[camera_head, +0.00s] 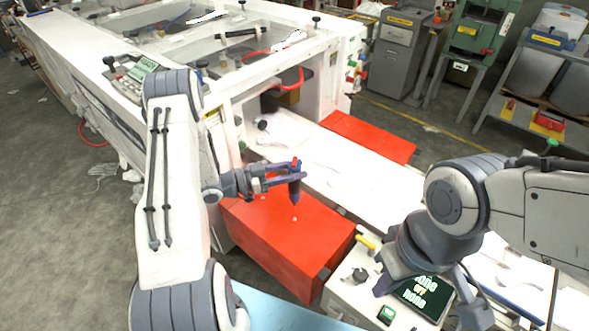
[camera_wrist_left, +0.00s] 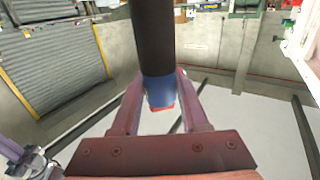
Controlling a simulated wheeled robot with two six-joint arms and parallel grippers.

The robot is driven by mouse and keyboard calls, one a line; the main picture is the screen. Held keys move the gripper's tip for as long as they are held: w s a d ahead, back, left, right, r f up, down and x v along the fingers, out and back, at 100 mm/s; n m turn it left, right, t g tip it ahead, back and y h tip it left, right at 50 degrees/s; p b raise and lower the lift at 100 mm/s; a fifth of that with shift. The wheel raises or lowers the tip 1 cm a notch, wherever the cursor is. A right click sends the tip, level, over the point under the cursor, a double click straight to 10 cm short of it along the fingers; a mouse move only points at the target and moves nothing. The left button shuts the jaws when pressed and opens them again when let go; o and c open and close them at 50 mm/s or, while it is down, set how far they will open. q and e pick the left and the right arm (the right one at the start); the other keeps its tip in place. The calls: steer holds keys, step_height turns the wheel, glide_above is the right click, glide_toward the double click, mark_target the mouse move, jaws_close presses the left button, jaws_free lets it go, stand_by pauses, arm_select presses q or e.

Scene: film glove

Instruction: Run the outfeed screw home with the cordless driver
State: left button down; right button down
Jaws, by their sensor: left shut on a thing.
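The cordless driver (camera_head: 295,188) is dark blue with a red top and stands roughly upright above the red outfeed cover. My left gripper (camera_head: 290,176) is shut on the driver. In the left wrist view the driver (camera_wrist_left: 153,45) shows as a black cylinder with a blue band and a red end, between the fingers (camera_wrist_left: 158,105). A small pale spot (camera_head: 295,217), perhaps the screw head, lies on the red cover (camera_head: 270,240) just below the driver's tip; a small gap seems to separate them. My right gripper (camera_head: 430,290) has its fingers spread, over a control box.
A white belt bed (camera_head: 345,170) runs behind the red cover. A second red cover (camera_head: 370,137) lies beyond it. The white machine frame (camera_head: 225,95) rises behind my left arm.

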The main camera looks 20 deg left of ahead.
mark_target(294, 187)
arm_select(q)
steer(key=shift+f+b, duration=2.45)
steer(key=shift+f, duration=0.65)
steer(key=shift+f+b, duration=0.55)
steer(key=shift+b, duration=0.3)
stand_by(0.6)
steer(key=shift+r, duration=0.15)
steer(key=shift+r+p, duration=2.25)
steer(key=shift+r, duration=0.6)
